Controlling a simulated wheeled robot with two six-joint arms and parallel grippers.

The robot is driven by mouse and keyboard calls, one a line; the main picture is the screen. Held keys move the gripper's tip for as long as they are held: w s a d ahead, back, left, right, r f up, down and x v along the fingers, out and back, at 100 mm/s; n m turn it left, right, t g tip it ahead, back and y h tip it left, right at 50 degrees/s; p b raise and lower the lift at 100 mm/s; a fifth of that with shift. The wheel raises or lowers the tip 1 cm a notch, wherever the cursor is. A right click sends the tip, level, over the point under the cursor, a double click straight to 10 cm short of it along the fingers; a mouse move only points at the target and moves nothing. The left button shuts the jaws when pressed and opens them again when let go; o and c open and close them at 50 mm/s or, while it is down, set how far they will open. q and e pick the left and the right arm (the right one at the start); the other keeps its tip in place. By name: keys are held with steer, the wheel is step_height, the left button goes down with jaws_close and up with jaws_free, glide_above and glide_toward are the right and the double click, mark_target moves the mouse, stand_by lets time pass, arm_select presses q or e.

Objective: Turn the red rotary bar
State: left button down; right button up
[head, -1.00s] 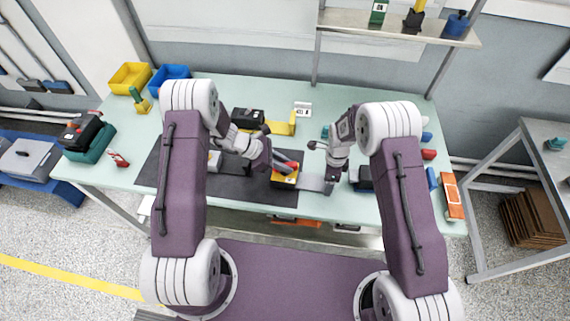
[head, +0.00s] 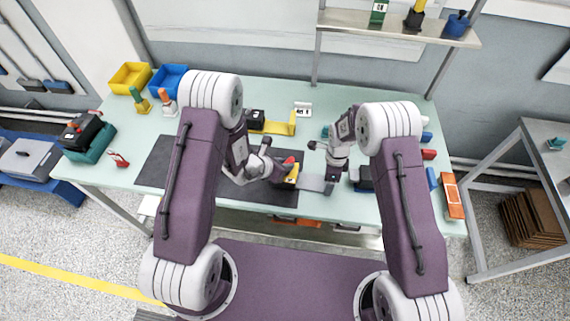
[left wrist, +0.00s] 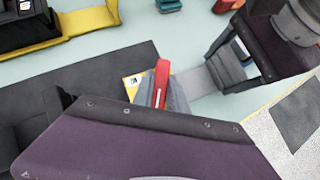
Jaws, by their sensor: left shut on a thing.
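The red rotary bar (left wrist: 161,80) stands up between the grey fingers of my left gripper in the left wrist view. It also shows in the head view (head: 289,160), on the yellow-faced breaker unit (head: 293,174). My left gripper (head: 284,172) is shut on the bar, and its wrist hides much of the unit. In the left wrist view a yellow corner of the unit (left wrist: 133,83) with a small label shows. My right gripper (head: 330,186) points down at the right end of a grey plate (head: 312,183) beside the unit; I cannot see its finger gap.
A dark mat (head: 160,165) lies under the work area. A black device on a yellow bracket (head: 276,127) stands behind. Yellow (head: 130,76) and blue (head: 168,78) bins are at the back left.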

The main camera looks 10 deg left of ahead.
arm_select(q)
steer(key=shift+d, duration=0.1)
stand_by(0.4)
steer(key=c, duration=1.3)
jaws_free()
steer(key=v, duration=0.7)
steer(key=shift+s+r, duration=0.2)
